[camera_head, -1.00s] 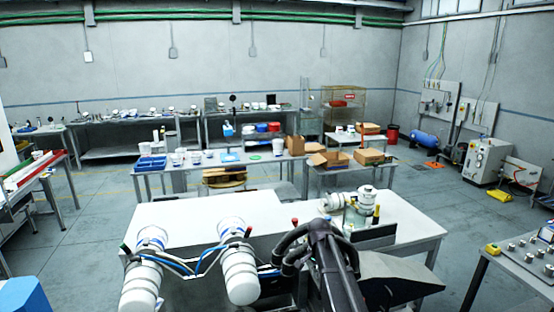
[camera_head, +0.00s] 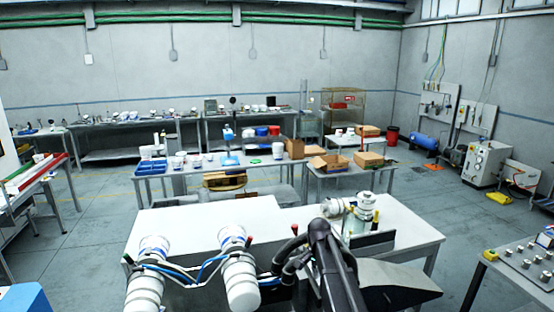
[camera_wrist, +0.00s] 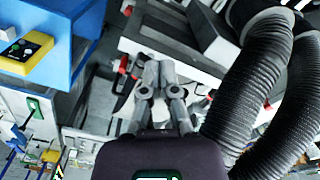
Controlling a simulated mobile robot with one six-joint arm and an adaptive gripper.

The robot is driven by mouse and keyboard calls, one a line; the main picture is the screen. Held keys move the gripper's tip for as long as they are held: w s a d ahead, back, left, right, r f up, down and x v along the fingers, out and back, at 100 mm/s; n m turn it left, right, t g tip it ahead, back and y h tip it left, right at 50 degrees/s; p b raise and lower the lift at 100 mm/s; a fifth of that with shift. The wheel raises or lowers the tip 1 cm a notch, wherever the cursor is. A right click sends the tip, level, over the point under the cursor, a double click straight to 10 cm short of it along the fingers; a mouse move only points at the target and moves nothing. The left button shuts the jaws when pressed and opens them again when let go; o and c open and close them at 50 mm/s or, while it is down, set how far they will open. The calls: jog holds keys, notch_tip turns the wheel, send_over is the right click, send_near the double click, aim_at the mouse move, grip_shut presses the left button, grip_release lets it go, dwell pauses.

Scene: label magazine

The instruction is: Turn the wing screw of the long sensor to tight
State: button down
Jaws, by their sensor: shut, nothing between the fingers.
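My gripper (camera_wrist: 160,77) shows in the wrist view with its grey fingers together and nothing held between them. It points past a pale surface with dark parts and red-and-black items. The long sensor and its wing screw cannot be made out in either view. My gripper is not visible in the camera_head view, where dark hoses and arm parts fill the lower middle.
A blue cabinet (camera_wrist: 55,80) carries a yellow button box (camera_wrist: 27,56). Grey floor lies open between.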

jog(key=shift+r+p, duration=0.55)
jog(key=shift+r, duration=0.35)
jog(key=shift+s+d+r+p, duration=0.25)
jog(key=shift+s+d, duration=0.25)
jog(key=shift+s, duration=0.05)
jog(key=shift+s+d+r+p, duration=0.2)
jog(key=shift+s+d, duration=0.3)
jog(key=shift+s, duration=0.05)
jog(key=shift+f, duration=0.15)
notch_tip(320, 180, down, 7)
jog(key=b, duration=0.7)
